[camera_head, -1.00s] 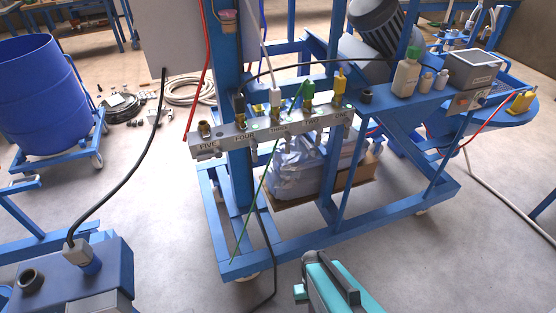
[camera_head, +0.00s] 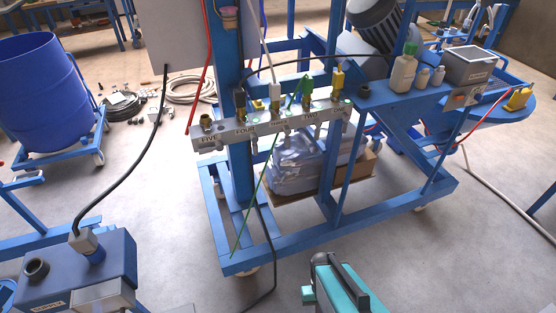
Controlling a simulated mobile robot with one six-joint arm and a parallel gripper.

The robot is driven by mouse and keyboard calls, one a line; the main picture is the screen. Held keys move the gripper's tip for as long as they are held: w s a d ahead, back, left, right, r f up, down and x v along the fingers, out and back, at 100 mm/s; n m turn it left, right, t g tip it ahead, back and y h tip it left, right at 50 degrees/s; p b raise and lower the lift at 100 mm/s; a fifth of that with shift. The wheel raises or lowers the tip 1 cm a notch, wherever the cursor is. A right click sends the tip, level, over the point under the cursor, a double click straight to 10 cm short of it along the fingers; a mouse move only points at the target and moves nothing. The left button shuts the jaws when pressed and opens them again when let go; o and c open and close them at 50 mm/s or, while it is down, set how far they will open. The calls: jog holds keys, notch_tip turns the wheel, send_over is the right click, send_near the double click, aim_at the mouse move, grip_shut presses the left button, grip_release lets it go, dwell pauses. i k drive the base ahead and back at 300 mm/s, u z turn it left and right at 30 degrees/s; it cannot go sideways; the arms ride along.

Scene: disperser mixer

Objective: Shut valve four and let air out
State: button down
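A grey manifold bar (camera_head: 270,126) is fixed across the blue frame, with labels running from FIVE on the left towards ONE on the right. The label FOUR (camera_head: 245,131) is beside the blue post, and a black hose fitting (camera_head: 240,104) rises above it. Small grey valve parts (camera_head: 254,146) hang under the bar; valve four's handle position is too small to tell. A teal and black part, which looks like mine, is at the bottom centre, well in front of the manifold. No gripper fingers can be made out.
White (camera_head: 275,93), green (camera_head: 306,92) and yellow (camera_head: 338,78) connectors stand on the bar. A thin green line hangs in front of the frame. A blue box (camera_head: 75,268) with a black cable stands at lower left. Grey floor (camera_head: 400,260) is clear at lower right.

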aim_at(254, 137)
jog(key=k, duration=1.55)
jog(key=u, duration=1.4)
jog(key=i, duration=1)
jog(key=z, duration=0.1)
